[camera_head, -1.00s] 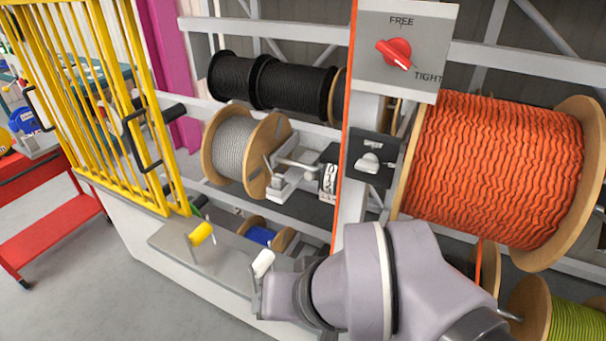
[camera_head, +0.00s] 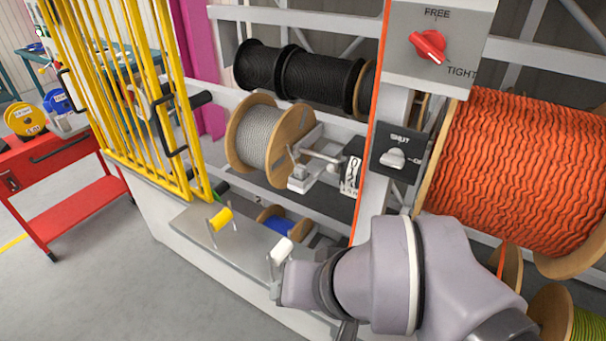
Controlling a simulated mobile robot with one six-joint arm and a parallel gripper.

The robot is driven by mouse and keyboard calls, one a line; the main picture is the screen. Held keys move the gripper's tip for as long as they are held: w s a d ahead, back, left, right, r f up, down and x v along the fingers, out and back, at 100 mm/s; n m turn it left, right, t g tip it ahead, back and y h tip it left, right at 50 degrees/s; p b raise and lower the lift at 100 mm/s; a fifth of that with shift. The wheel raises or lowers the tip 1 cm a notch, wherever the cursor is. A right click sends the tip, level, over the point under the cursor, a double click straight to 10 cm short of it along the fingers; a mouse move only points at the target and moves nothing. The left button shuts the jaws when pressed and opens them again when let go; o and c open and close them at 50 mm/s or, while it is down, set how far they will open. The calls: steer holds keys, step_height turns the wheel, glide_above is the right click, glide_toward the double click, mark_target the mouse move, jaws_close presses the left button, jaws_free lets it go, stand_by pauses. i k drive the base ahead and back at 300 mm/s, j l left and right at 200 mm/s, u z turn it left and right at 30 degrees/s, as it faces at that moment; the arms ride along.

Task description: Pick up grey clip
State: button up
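I cannot pick out a grey clip for certain. A grey-white metal clamp-like fitting (camera_head: 302,176) sits in front of the grey cable reel (camera_head: 262,138), on the rack's middle level. Two small rollers, one yellow (camera_head: 221,219) and one white (camera_head: 282,250), stand on thin metal uprights on the grey ledge (camera_head: 190,226). My arm fills the lower right, just right of the white roller, and hides part of the ledge and lower rack. I cannot make out my gripper's fingers.
A yellow barred gate (camera_head: 113,100) with black handles stands open at the left. A large orange reel (camera_head: 520,170) and a post with FREE/TIGHT (camera_head: 435,42) and SHUT (camera_head: 398,150) switches are at right. The left floor is clear.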

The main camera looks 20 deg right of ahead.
mark_target(300, 172)
steer(key=i+j+z, duration=0.25)
steer(key=i+j, duration=0.3)
steer(key=i+j+z, duration=0.25)
steer(key=i+j, duration=0.25)
steer(key=j, duration=0.2)
